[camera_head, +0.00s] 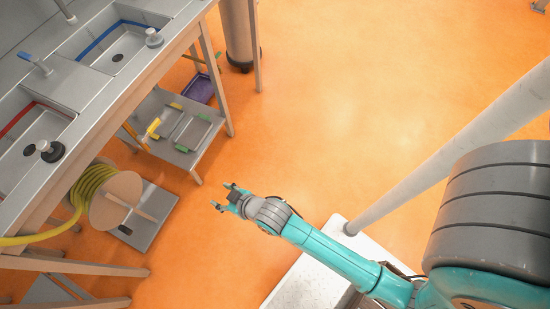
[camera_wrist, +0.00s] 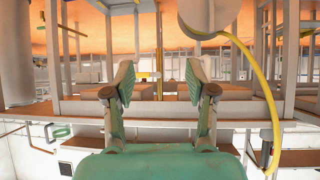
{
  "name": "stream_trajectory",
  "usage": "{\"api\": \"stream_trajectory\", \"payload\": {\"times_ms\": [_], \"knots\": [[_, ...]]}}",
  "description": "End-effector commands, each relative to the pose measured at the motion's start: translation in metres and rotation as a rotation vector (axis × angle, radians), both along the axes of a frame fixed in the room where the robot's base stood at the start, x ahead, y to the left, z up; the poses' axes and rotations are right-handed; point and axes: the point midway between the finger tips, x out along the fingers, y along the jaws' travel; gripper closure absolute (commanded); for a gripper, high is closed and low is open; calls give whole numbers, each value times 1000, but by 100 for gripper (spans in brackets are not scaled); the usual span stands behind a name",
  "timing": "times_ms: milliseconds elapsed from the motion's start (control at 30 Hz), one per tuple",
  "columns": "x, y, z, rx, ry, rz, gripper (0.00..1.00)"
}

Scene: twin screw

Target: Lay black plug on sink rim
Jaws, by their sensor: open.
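My gripper (camera_head: 220,195) is open and empty, out over the orange floor, right of the sink bench and well apart from the plug. The wrist view shows its two green-padded fingers (camera_wrist: 160,82) spread with nothing between them. I cannot make out the plug in the wrist view.
A blue-lined basin (camera_head: 121,48) with a grey knobbed piece (camera_head: 154,38) lies farther along the bench. A hose reel (camera_head: 116,200) with yellow hose (camera_head: 88,190) stands by the bench front. The orange floor (camera_head: 340,90) is largely clear.

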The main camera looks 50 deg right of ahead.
Motion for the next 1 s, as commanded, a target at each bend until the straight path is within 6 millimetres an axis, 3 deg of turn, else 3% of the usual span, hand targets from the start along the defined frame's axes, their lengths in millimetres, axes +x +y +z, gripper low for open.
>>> {"api": "stream_trajectory", "payload": {"times_ms": [33, 267, 600, 800, 1000], "knots": [[-22, -7, -1, 2, -11, -11, 44], [-103, -31, 22, 15, -100, -56, 44], [-210, -54, 93, 28, -232, -118, 44], [-255, -60, 144, 33, -304, -148, 44], [-274, -62, 176, 36, -347, -163, 44]]}}
